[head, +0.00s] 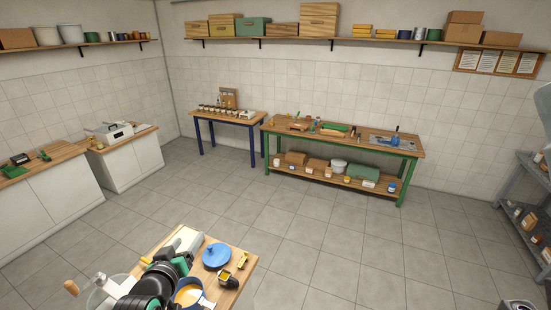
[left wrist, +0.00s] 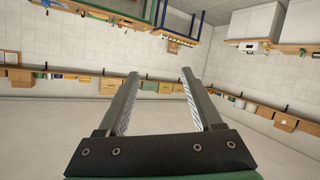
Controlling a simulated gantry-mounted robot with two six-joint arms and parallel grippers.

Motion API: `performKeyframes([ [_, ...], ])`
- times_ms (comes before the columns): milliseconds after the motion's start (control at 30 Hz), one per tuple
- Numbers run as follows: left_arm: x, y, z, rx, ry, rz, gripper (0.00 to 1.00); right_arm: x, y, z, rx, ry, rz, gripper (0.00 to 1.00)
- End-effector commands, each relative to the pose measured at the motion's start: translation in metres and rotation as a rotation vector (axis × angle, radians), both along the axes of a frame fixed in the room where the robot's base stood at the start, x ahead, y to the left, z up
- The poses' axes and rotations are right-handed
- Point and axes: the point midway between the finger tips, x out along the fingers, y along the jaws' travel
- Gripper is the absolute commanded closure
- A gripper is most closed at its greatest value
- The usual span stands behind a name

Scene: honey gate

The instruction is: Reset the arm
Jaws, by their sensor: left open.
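My left gripper (left wrist: 160,74) is open, with its two fingers apart and nothing between them in the left wrist view. In the head view my black and green left arm is at the bottom, over the left part of a small wooden table (head: 236,262), and its fingers are hard to make out there. In the left wrist view the room appears upside down and far off, and nothing is near the fingers. My right gripper cannot be made out; only a dark piece shows at the bottom right edge of the head view.
On the table are a blue round lid (head: 216,256), a blue pot with amber content (head: 188,295), a yellow and black device (head: 228,278) and a white box (head: 187,240). A metal drum with a crank (head: 98,290) stands left. The tiled floor (head: 330,250) beyond is clear.

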Motion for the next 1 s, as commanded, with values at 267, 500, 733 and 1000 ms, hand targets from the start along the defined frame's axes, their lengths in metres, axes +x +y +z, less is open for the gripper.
performKeyframes([
  [267,-0.046,-0.060,0.238,0.089,-0.538,-0.100,0.33,0.000,0.000,0.000,0.000,0.000,0.000,0.50],
  [500,-0.173,-0.078,0.386,0.179,-0.996,-0.104,0.33,0.000,0.000,0.000,0.000,0.000,0.000,0.50],
  [733,-0.244,-0.074,0.422,0.279,-1.181,-0.061,0.33,0.000,0.000,0.000,0.000,0.000,0.000,0.50],
  [1000,-0.241,-0.074,0.421,0.302,-1.175,-0.056,0.33,0.000,0.000,0.000,0.000,0.000,0.000,0.43],
])
